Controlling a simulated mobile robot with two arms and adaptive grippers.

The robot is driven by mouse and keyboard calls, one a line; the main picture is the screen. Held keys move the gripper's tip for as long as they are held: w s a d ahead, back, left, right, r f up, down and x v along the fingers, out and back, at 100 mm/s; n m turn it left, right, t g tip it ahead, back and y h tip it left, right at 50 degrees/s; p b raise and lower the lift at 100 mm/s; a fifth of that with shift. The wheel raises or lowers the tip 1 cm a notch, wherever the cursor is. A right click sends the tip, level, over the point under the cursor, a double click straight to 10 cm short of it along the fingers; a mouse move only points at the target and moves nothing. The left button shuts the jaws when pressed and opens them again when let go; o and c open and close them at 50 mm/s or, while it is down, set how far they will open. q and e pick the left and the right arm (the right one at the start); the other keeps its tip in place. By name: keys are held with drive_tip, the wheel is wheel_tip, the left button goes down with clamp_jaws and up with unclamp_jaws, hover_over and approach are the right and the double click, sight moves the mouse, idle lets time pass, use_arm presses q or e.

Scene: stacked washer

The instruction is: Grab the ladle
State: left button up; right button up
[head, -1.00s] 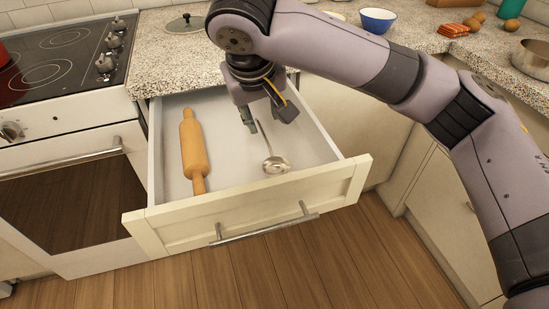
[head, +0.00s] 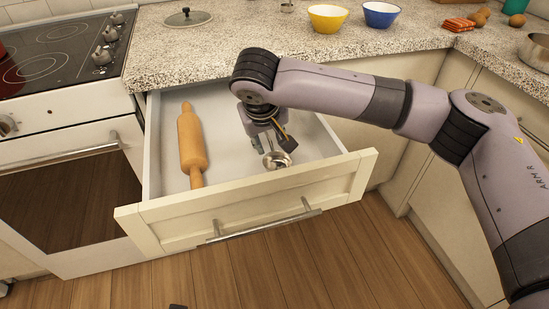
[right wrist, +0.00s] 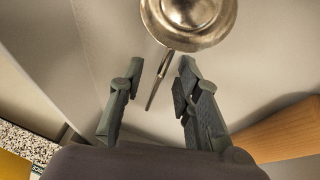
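The metal ladle (head: 278,160) lies in the open drawer (head: 230,204), its round bowl towards the drawer front. My right gripper (head: 272,146) is over the ladle and hides much of its handle in the head view. In the right wrist view the ladle (right wrist: 195,14) shows its bowl at the top, with its thin handle running down between the two fingertips. The right gripper (right wrist: 160,76) is open, with one finger on each side of the handle and a gap to it. My left gripper is not in view.
A wooden rolling pin (head: 191,146) lies at the left in the drawer. The counter above holds a yellow bowl (head: 328,18), a blue bowl (head: 381,14) and a lid (head: 187,18). The stove (head: 60,55) is at the left.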

drive_tip(key=shift+c, duration=0.5)
clamp_jaws()
